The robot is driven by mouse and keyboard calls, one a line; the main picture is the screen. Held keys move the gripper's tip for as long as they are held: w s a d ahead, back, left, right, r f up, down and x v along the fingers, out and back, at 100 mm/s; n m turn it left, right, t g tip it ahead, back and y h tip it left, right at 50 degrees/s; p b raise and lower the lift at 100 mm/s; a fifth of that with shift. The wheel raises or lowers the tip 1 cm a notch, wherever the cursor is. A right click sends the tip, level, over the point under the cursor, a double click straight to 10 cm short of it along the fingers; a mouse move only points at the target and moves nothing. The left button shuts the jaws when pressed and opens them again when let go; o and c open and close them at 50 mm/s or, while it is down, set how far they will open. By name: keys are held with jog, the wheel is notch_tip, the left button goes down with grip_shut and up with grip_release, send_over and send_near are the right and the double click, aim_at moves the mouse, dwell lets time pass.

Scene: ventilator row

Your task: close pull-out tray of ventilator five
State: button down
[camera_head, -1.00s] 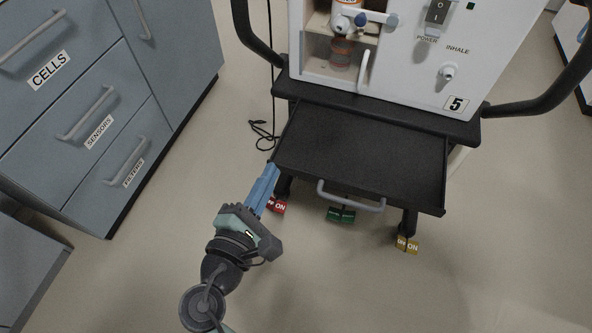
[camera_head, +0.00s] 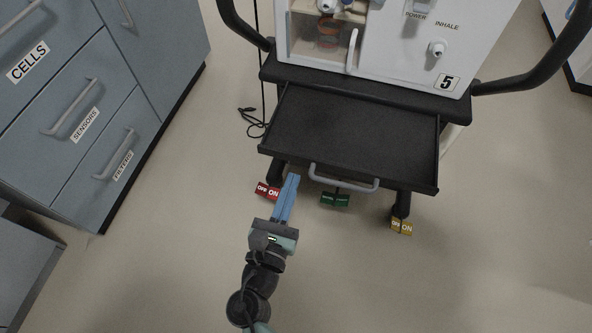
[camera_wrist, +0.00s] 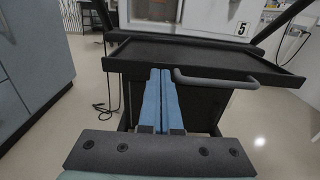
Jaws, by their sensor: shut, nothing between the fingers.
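The black pull-out tray (camera_head: 350,135) of the ventilator numbered 5 (camera_head: 447,82) is pulled out toward me, with a grey bar handle (camera_head: 343,180) on its front edge. In the wrist view the tray (camera_wrist: 195,54) spans the upper middle and its handle (camera_wrist: 215,81) starts just right of my fingers. My gripper (camera_head: 293,178) has blue fingers, shut and empty. Its tips are near the tray's front edge, left of the handle; I cannot tell whether they touch the edge. The fingers (camera_wrist: 161,72) point toward the tray front in the wrist view.
Coloured caster pedals, red (camera_head: 268,191), green (camera_head: 334,200) and yellow (camera_head: 401,227), lie below the tray. A blue-grey drawer cabinet (camera_head: 90,110) stands at left. Black curved side rails flank the ventilator. A cable (camera_head: 252,122) lies on the floor. Floor at the lower right is clear.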

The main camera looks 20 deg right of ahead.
aim_at(320, 102)
jog(key=shift+b+x, duration=0.35)
jog(key=shift+x, duration=1.6)
jog(key=b+x, duration=0.4)
jog(key=x, duration=1.5)
jog(key=shift+w+d+f+b, duration=0.15)
jog(key=shift+w+b, duration=0.1)
jog(key=shift+b, duration=0.1)
jog(key=shift+w+d+r, duration=0.2)
jog(key=shift+w+r, duration=0.1)
